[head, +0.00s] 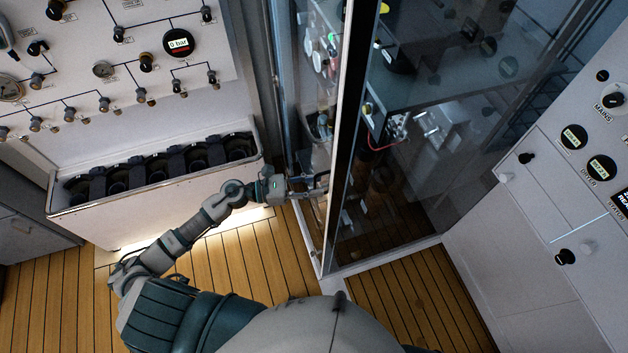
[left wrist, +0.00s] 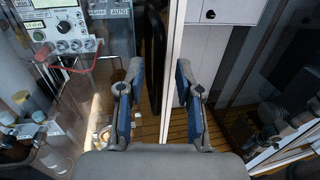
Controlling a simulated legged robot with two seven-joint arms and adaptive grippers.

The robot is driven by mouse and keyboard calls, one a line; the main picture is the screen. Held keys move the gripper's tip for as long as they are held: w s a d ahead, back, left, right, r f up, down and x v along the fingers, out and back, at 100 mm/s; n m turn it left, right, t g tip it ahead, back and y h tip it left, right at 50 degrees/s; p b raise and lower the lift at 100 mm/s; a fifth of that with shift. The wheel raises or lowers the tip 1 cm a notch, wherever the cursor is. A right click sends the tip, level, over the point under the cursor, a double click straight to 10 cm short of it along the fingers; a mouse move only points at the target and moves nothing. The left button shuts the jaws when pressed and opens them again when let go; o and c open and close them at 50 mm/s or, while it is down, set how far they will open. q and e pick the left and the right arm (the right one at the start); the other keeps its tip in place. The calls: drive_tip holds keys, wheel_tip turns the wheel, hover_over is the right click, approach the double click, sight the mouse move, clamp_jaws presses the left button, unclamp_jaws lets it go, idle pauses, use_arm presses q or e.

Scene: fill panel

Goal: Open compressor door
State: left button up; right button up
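The compressor door (head: 400,190) is a tall clear panel with a pale metal frame in the middle of the head view. Equipment shows through the glass. My left gripper (head: 316,184) is at the pale upright frame edge, low on the cabinet. In the left wrist view my left gripper (left wrist: 159,72) has its two fingers spread apart. A pale upright edge (left wrist: 172,70) and a dark upright bar run between and behind them. I cannot tell whether a finger touches the frame. How far the door stands open is unclear. My right gripper is not in view.
A panel with gauges and valves (head: 110,60) and a white trough with several black fittings (head: 160,165) stand at the left. A white control cabinet (head: 540,220) stands at the right. The plank floor (head: 400,300) is clear in front of the glass.

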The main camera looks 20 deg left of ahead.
use_arm(q)
drive_tip(key=shift+w+d, duration=0.2)
drive_tip(key=shift+d, duration=0.15)
drive_tip(key=shift+a, duration=0.25)
drive_tip(key=shift+c, duration=0.2)
clamp_jaws()
